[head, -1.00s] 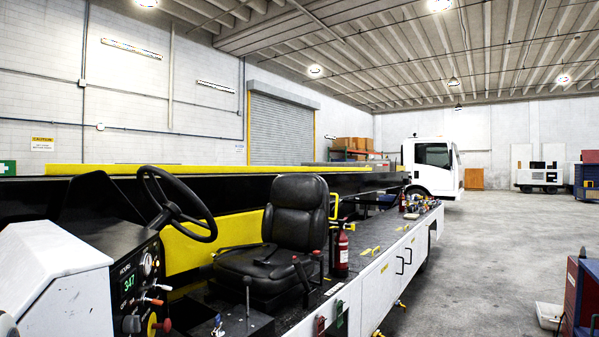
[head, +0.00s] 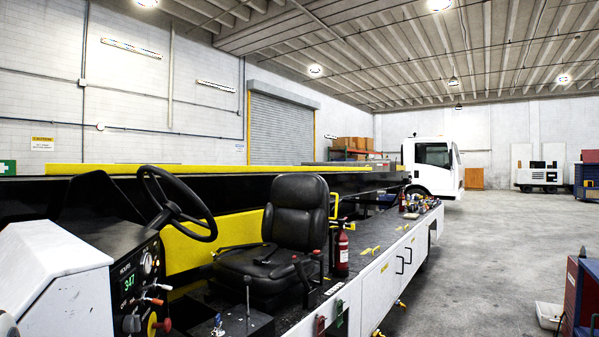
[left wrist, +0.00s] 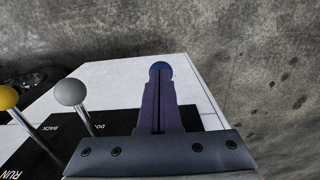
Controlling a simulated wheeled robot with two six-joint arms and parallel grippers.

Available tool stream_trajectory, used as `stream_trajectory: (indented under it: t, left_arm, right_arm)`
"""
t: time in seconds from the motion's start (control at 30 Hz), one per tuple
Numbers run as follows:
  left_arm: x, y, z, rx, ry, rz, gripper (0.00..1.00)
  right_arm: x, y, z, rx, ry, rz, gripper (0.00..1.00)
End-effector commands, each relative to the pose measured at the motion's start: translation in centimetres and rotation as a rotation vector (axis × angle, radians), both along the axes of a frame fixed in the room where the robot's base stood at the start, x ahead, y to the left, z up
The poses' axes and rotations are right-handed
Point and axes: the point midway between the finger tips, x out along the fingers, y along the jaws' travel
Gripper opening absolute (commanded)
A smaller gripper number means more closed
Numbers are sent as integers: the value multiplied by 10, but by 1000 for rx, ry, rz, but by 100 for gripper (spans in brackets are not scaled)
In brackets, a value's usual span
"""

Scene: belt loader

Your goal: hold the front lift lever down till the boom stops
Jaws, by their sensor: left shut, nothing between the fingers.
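My left gripper (left wrist: 160,80) is shut and empty in the left wrist view, over a white panel with a black label strip. A blue knob (left wrist: 160,67) shows right at its fingertips; contact cannot be told, and its stem is hidden behind the fingers. A grey-knobbed lever (left wrist: 70,92) and a yellow-knobbed lever (left wrist: 7,97) stand to the left. Part of the lettering is covered, so I cannot read which one is the front lift lever. The boom (head: 260,169), dark with a yellow top rail, lies about level in the head view. My right gripper is not in view.
The loader's seat (head: 290,235), steering wheel (head: 175,208) and dashboard (head: 138,275) fill the head view's lower left. A fire extinguisher (head: 341,252) stands beside the seat. The concrete floor (head: 480,250) to the right is mostly open, with a red cabinet (head: 583,295) at the edge.

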Motion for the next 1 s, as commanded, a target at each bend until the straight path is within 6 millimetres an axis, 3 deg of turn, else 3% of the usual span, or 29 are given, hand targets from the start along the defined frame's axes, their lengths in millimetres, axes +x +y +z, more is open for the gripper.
stream_trajectory:
  t: [0.27, 1.0]
  left_arm:
    - [-1, -1, 9, -1, 1, 0, 0]
    - [-9, -11, 68, 0, 0, -1, 0]
  right_arm:
    - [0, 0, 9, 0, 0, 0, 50]
    - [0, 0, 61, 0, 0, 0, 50]
